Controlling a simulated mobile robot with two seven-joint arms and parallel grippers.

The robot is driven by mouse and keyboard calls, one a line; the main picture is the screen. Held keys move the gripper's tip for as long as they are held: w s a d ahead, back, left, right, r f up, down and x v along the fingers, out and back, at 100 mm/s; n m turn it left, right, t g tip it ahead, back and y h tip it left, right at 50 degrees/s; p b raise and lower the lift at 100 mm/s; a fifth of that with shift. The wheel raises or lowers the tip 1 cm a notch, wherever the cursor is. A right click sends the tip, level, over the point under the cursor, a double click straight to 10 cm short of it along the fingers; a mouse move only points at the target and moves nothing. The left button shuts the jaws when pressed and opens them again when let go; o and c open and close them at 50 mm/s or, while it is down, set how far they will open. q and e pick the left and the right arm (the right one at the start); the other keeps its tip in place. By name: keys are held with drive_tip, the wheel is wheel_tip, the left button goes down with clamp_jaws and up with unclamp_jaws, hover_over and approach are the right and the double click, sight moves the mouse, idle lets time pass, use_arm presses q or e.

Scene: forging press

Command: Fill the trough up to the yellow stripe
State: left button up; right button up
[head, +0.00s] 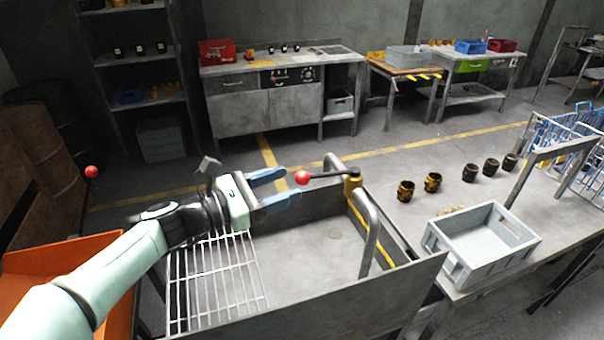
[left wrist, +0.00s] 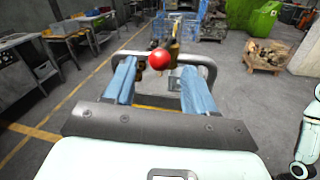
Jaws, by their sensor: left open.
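The steel trough (head: 310,262) stands in front of me, with a yellow stripe (head: 363,228) along its inner right wall. Its floor shows bare with a round drain and I see no water. A tap with a brass body (head: 353,182) and a bent spout (head: 374,240) stands at its back right. Its lever ends in a red ball knob (head: 303,177). My left gripper (head: 283,187) is open, its blue fingers pointing at the knob. In the left wrist view the knob (left wrist: 159,59) shows beyond and between the fingertips, apart from them. My right gripper is not in view.
A wire rack (head: 215,285) covers the trough's left part. A grey crate (head: 480,243) and several dark and brass cups (head: 433,182) stand on the bench at right. An orange bin (head: 60,262) is at left. Floor behind the trough is clear.

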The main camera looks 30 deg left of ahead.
sight(301, 177)
use_arm(q)
drive_tip(key=x, duration=0.5)
drive_tip(key=shift+p, duration=0.3)
clamp_jaws()
